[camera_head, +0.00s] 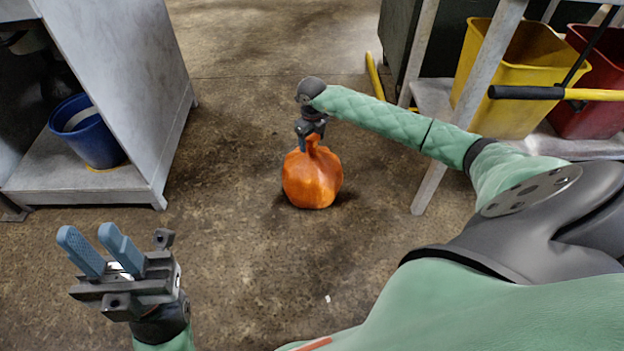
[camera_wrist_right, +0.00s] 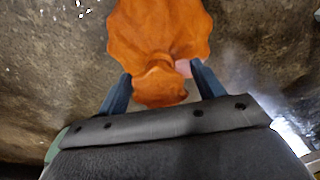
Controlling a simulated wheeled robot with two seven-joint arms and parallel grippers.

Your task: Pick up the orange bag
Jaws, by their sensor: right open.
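The orange bag (camera_head: 312,180) stands on the concrete floor near the middle of the head view, with its tied neck pointing up. My right gripper (camera_head: 311,134) is right at the top of the bag, reaching down over the neck. In the right wrist view the bag (camera_wrist_right: 160,30) fills the top middle, and its neck lies between the two blue fingers of my right gripper (camera_wrist_right: 162,85). These fingers are apart, one on each side of the neck. My left gripper (camera_head: 95,248) is at the lower left, empty, with its blue fingers apart, far from the bag.
A grey metal cabinet (camera_head: 125,70) with a blue bucket (camera_head: 90,135) on its low shelf stands at left. A rack with a yellow bin (camera_head: 505,90) and a red bin (camera_head: 590,100) is at right. The floor around the bag is clear.

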